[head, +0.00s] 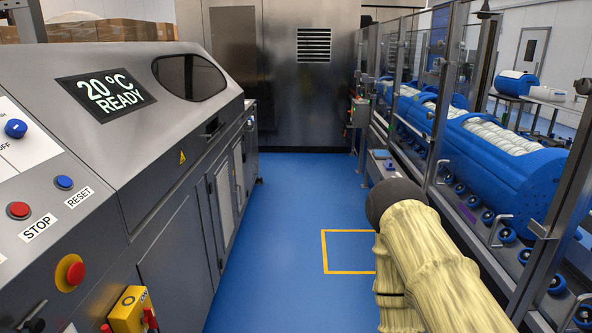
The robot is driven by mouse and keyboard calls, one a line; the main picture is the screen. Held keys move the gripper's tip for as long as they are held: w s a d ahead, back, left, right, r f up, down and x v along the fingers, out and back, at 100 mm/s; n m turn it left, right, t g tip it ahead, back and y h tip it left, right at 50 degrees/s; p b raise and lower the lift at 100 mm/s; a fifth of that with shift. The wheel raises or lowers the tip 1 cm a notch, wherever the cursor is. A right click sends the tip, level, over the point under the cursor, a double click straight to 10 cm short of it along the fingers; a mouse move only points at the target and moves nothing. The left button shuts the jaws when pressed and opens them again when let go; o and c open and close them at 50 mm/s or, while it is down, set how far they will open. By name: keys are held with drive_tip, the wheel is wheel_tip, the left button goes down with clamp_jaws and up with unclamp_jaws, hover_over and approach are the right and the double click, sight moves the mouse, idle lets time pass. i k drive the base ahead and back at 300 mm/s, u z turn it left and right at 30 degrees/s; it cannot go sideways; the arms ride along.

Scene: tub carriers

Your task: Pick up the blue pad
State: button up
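I cannot make out the blue pad with certainty. A small flat blue patch (381,154) shows on a grey ledge at the foot of the guarded line, right of the aisle. It is too small to tell whether it is a pad. My arm, in a pale yellow sleeve with a dark rounded joint, fills the lower right. My gripper does not show in the head view.
A grey machine (150,190) with a display, red and blue buttons and a yellow switch box (130,308) lines the left. Blue tubs (515,160) stand behind framed guards on the right. The blue floor (290,210) between is clear, with a yellow outline.

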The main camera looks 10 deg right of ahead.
sight(388, 165)
drive_tip(key=i, duration=5.65)
drive_tip(key=z, duration=1.8)
